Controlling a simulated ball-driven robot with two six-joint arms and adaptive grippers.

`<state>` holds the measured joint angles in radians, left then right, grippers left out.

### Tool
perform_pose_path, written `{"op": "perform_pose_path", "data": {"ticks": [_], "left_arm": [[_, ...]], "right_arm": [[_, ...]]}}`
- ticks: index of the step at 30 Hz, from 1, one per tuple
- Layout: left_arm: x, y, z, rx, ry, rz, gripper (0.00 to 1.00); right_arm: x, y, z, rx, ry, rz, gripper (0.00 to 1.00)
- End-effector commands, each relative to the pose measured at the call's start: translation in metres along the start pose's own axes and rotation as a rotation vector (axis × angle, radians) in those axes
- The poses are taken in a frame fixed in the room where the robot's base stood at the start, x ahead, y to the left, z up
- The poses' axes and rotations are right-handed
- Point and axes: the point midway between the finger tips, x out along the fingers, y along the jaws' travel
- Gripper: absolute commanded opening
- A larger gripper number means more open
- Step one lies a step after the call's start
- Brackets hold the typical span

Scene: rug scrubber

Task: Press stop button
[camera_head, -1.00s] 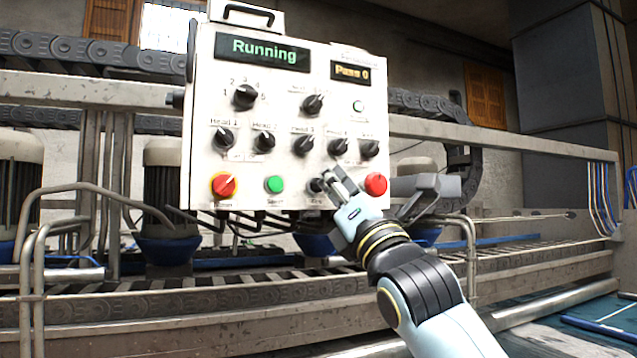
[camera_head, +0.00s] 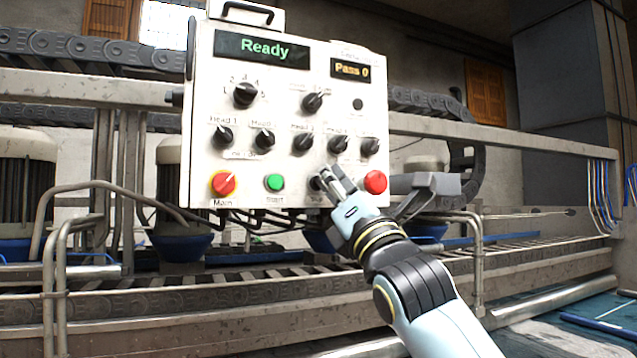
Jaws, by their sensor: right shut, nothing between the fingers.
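The white control panel (camera_head: 205,100) faces me with its display (camera_head: 262,49) reading "Ready" in green. The dark stop button (camera_head: 316,184) is in the bottom row, right of the green start button (camera_head: 275,182). My right gripper (camera_head: 328,177) is shut and empty, with its fingertips at the stop button and partly covering it. I cannot tell whether they touch it. My left gripper is not in view.
A red button (camera_head: 376,182) sits just right of my gripper. A red and yellow main switch (camera_head: 223,184) is at the panel's lower left. Several black knobs sit above. Metal rails (camera_head: 500,146) and a conveyor (camera_head: 200,290) lie behind.

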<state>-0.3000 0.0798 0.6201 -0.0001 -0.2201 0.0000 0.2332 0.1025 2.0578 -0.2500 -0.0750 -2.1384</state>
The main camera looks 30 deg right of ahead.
Motion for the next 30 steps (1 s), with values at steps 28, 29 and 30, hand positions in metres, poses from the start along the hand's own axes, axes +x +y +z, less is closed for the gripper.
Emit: {"op": "perform_pose_path", "data": {"ticks": [28, 29, 30], "left_arm": [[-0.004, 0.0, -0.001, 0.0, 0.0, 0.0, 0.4], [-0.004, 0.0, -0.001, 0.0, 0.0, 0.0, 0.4], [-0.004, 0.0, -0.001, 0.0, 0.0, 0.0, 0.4]], "right_arm": [[-0.012, 0.007, 0.006, 0.001, 0.0, 0.0, 0.0], [-0.012, 0.007, 0.006, 0.001, 0.0, 0.0, 0.0], [-0.012, 0.007, 0.006, 0.001, 0.0, 0.0, 0.0]]}}
